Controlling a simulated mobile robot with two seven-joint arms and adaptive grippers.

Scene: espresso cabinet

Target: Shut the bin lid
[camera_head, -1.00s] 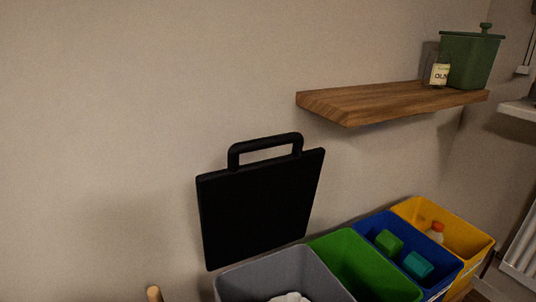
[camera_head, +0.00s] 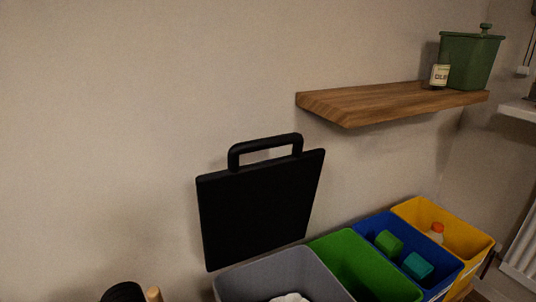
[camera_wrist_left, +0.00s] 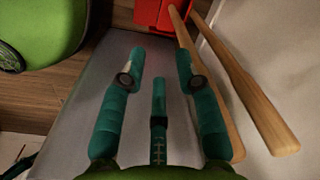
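The bin lid (camera_head: 258,205) is a flat black panel standing upright against the wall in the head view, with a black loop handle (camera_head: 265,146) on its top edge. It stands open behind the grey bin (camera_head: 268,271), which holds something white. My left gripper (camera_wrist_left: 160,55) shows in the left wrist view with its teal fingers spread and nothing between the tips. The lid is not in that view, and no contact with it shows. My right gripper is not in view.
Green (camera_head: 362,268), blue (camera_head: 404,238) and yellow (camera_head: 452,228) bins stand right of the grey one. A wooden shelf (camera_head: 385,102) juts out above. Wooden poles (camera_wrist_left: 245,95) and a red object (camera_wrist_left: 163,12) lie near my left gripper; a green rounded object (camera_wrist_left: 40,30) is left.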

